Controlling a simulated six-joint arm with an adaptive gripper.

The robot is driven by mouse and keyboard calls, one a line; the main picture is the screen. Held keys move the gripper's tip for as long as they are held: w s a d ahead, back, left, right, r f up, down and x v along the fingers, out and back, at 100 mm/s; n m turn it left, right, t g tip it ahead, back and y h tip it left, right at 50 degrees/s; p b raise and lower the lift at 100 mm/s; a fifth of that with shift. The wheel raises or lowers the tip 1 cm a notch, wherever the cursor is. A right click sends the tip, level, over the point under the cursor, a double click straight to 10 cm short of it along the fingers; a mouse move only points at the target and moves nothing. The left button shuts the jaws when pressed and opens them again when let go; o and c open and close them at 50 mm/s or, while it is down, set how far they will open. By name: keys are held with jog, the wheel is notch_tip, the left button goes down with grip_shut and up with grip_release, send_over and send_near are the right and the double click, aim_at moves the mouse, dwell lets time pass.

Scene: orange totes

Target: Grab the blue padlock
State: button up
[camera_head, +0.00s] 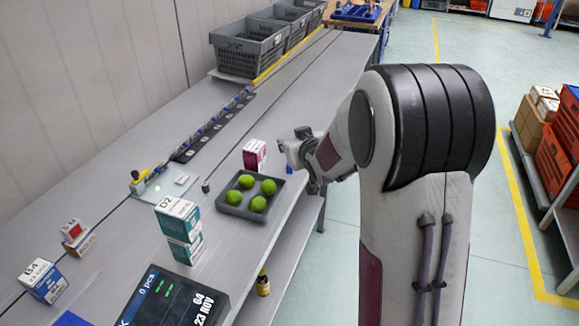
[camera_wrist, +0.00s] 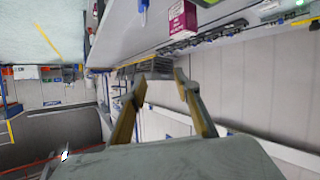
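A small blue object (camera_wrist: 143,5) lies on the grey bench at the top of the wrist view. It may be the blue padlock, but it is too small and cut off to be sure. In the head view only a bit of blue (camera_head: 290,169) shows beside my gripper (camera_head: 303,160), which hides much of that spot. My gripper also shows in the wrist view (camera_wrist: 160,77), with its two fingers apart and nothing between them. It is at the bench's right edge, apart from the blue object.
A magenta-and-white box (camera_head: 254,154) stands close to the gripper. A dark tray (camera_head: 228,208) with several green round fruits and stacked teal boxes (camera_head: 179,222) are nearer. Grey crates (camera_head: 248,50) stand at the far end. A dark strip with small items (camera_head: 215,124) runs along the bench.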

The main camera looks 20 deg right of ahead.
jog(key=shift+w+d+f+n+t+y, duration=0.1)
jog(key=shift+w+d+f+t+y, duration=0.65)
jog(key=shift+f, duration=2.1)
jog(key=shift+w+d+f+n+t+y, duration=0.15)
jog(key=shift+w+d+f+t, duration=0.95)
jog(key=shift+f, duration=1.75)
jog(key=shift+w+d+f+n+t+y, duration=0.1)
jog(key=shift+w+d+f+t+y, duration=0.85)
jog(key=shift+f, duration=1.9)
jog(key=shift+w+d+g+h, duration=0.2)
jog(key=shift+d+g+h, duration=0.1)
jog(key=shift+d+h, duration=0.2)
jog(key=shift+w+a, duration=0.1)
jog(key=shift+w, duration=1.1)
jog(key=shift+w+a+r, duration=0.1)
jog(key=shift+w+a, duration=0.1)
jog(key=shift+w, duration=0.45)
jog(key=shift+w+a+r, duration=0.1)
jog(key=shift+w+a, duration=0.05)
jog(key=shift+w, duration=1.75)
